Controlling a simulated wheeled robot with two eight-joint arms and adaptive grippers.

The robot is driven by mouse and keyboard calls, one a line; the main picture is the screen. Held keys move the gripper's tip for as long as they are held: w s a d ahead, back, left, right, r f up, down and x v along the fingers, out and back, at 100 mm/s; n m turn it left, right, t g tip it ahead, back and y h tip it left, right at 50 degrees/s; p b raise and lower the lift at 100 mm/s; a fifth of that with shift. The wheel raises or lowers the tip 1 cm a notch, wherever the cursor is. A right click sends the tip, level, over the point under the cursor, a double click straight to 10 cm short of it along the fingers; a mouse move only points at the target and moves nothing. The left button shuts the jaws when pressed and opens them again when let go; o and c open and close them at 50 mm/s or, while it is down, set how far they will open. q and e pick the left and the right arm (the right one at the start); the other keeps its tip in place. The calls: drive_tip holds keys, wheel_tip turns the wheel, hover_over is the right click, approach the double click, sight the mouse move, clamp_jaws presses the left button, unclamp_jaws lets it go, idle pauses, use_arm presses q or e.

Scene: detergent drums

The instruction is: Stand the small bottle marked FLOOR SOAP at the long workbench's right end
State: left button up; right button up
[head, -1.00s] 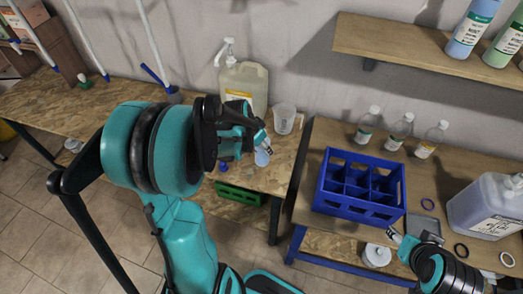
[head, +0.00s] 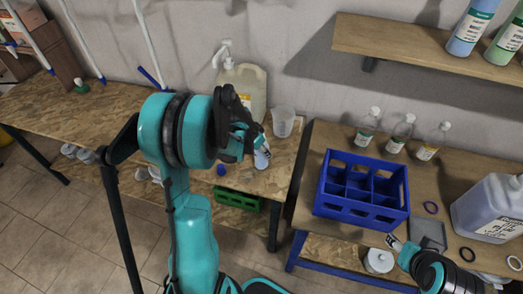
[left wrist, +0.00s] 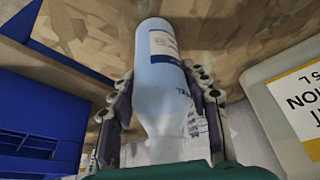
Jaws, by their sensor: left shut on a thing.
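My left gripper (head: 260,142) is shut on a small pale blue bottle (head: 262,159) over the right end of the left-hand chipboard workbench (head: 110,112). In the left wrist view the bottle (left wrist: 161,62) sits between both fingers, its neck toward the camera and its base toward the bench top. Its label has a dark blue band; the name cannot be read. I cannot tell whether the base touches the bench. My right gripper (head: 396,243) is by the front of the right-hand bench, and its jaws are too small to judge.
A large pump jug (head: 247,88) and a clear measuring cup (head: 283,121) stand behind the bottle. A blue divided crate (head: 360,190), several small bottles and a large detergent jug (head: 490,208) occupy the right-hand bench. A gap separates the benches. A green crate (head: 238,200) sits below.

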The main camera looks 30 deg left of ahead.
use_arm(q)
drive_tip(key=o, duration=1.4)
drive_tip(key=shift+f, duration=0.15)
drive_tip(key=shift+r, duration=0.2)
drive_tip(key=p+v, duration=0.4)
drive_tip(key=v, duration=0.7)
drive_tip(key=s+d+r+n+t, duration=0.1)
drive_tip(key=s+d+r, duration=0.3)
drive_tip(key=s+d, duration=0.3)
drive_tip(key=s+d+r+n+t+y, duration=0.1)
drive_tip(key=s+d+r, duration=0.3)
drive_tip(key=s+d, duration=0.4)
drive_tip(key=shift+d+r+n+t, duration=0.4)
drive_tip(key=shift+d+n, duration=0.1)
drive_tip(key=shift+n, duration=0.1)
